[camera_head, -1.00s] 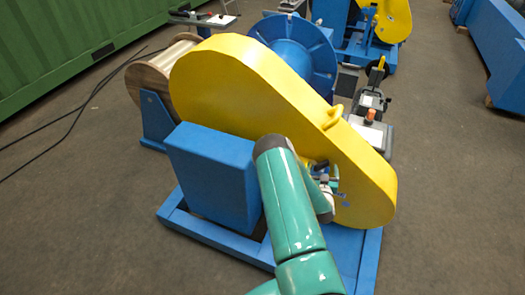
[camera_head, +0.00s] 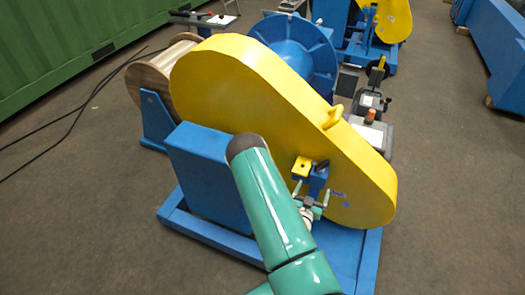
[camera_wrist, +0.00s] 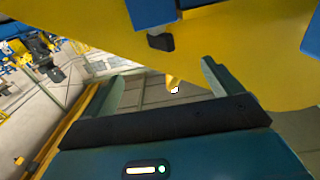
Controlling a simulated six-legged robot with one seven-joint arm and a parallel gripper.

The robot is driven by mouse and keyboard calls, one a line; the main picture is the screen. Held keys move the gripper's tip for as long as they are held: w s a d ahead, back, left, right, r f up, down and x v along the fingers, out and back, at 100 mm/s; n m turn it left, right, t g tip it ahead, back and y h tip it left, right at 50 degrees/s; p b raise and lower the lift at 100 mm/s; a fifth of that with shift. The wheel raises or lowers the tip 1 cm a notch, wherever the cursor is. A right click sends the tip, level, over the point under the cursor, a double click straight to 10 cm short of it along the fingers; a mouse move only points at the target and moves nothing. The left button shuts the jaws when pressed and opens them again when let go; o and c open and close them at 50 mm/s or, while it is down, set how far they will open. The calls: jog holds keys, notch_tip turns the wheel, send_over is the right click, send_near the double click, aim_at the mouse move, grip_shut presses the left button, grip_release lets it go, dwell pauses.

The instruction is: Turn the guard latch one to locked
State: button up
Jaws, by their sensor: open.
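The large yellow guard (camera_head: 250,95) stands upright over the blue frame. On its near face is a small blue block (camera_head: 317,182) with a yellow piece (camera_head: 302,166) and a black lever (camera_head: 321,165), which looks like the guard latch. My gripper (camera_head: 311,194) is open in front of and just below this block, with nothing between its fingers. In the wrist view, a black tip (camera_wrist: 160,42) under a blue part (camera_wrist: 151,14) lies beyond the open fingers, apart from them. I cannot tell which latch this is or how it is turned.
A blue box (camera_head: 212,180) stands left of my arm on the blue base frame (camera_head: 368,262). A yellow handle (camera_head: 333,117) sticks up from the guard's upper edge. A wooden spool (camera_head: 150,72) and blue flange (camera_head: 295,50) are behind.

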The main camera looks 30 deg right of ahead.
jog(key=w+a+r+g+y, duration=0.1)
jog(key=w+a+r+y, duration=0.3)
jog(key=r, duration=0.5)
jog(key=w+a+r+g+y, duration=0.1)
jog(key=w+a+r+y, duration=0.3)
jog(key=w+a+r, duration=0.5)
jog(key=shift+a, duration=0.95)
jog(key=shift+c, duration=0.2)
